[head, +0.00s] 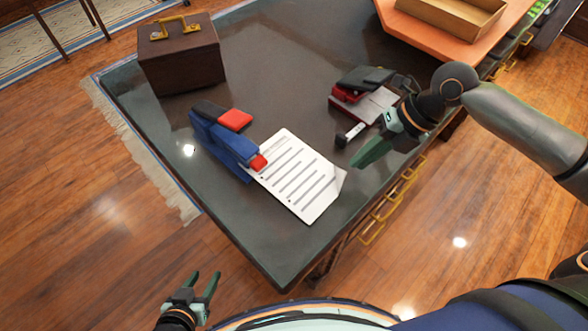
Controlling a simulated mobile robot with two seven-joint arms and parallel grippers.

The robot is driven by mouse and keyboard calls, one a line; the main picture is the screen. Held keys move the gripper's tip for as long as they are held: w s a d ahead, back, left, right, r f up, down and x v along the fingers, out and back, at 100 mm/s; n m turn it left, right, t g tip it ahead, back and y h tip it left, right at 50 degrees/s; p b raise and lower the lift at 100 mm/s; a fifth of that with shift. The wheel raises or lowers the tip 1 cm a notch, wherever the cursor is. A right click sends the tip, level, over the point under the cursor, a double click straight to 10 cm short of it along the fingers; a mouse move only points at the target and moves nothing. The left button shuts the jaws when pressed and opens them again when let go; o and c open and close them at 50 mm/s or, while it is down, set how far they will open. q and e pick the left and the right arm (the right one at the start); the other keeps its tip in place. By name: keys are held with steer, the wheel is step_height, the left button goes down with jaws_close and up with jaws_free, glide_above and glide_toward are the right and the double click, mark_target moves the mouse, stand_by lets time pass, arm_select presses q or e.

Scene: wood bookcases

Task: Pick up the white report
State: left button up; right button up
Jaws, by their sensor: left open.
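The white report (301,186), a sheet with dark printed lines, lies flat on the dark table top (170,130) near its front corner. One edge of it is beside or under the blue stapler-like object (222,145). My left gripper (204,280) is open and empty, low in front of the table and away from the report. My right gripper (362,158) is over the table to the right of the report, apart from it in the picture. Its fingers overlap in this view, so their opening is unclear.
A brown case with a gold handle (183,62) stands at the back left. A red and black item (362,90) lies on the right, with a small dark-and-white object (350,133) near it. An orange surface (440,32) bears a wooden tray (462,22).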

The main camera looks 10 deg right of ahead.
mark_target(344, 176)
steer(key=x, duration=0.6)
steer(key=shift+s, duration=0.15)
steer(key=shift+d+r, duration=0.1)
jaws_close()
stand_by(0.4)
